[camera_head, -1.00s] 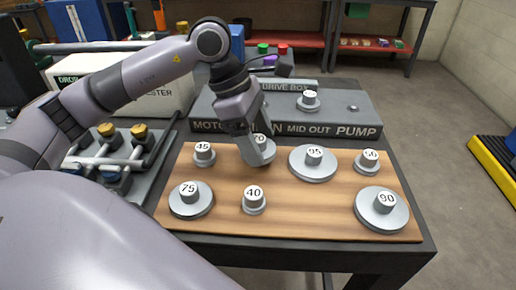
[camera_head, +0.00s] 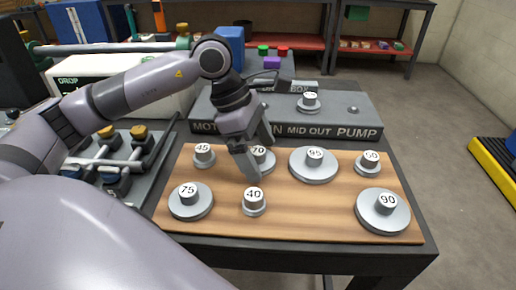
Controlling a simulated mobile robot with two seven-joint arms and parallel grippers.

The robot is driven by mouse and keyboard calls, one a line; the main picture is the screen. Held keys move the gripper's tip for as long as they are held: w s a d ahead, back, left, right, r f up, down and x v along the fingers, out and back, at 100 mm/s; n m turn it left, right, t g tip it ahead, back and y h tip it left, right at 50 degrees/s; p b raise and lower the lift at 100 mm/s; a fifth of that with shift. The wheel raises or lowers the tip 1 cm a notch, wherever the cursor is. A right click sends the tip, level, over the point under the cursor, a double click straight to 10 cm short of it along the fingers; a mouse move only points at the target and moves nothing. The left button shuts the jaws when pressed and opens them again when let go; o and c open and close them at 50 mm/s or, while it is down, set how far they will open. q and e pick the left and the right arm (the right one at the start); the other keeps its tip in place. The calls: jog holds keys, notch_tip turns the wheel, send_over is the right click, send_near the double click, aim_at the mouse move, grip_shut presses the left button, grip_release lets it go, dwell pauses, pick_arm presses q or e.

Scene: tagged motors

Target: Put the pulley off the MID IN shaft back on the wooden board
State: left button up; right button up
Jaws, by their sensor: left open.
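Several grey disc pulleys with number tags stand on the wooden board (camera_head: 325,215). The pulley tagged 70 (camera_head: 265,158) rests on the board in the back row, partly hidden by my left gripper. My left gripper (camera_head: 257,155) is open, its fingers over and beside the 70 pulley; I cannot tell whether they touch it. The drive box (camera_head: 345,110) stands behind the board, marked MID OUT and PUMP; my gripper covers part of its label, including MID IN. One pulley (camera_head: 309,102) sits on top of the box above MID OUT. My right gripper is not in view.
Close by on the board stand pulleys 45 (camera_head: 204,159), 40 (camera_head: 254,205), 95 (camera_head: 314,169) and 75 (camera_head: 190,203). Pulleys 50 (camera_head: 368,166) and 90 (camera_head: 383,213) are at the right. A rack with brass-coloured knobs (camera_head: 139,131) is at the left.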

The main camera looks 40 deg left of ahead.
pick_arm(q)
jog(key=p+v, duration=0.1)
jog(key=v, duration=1.1)
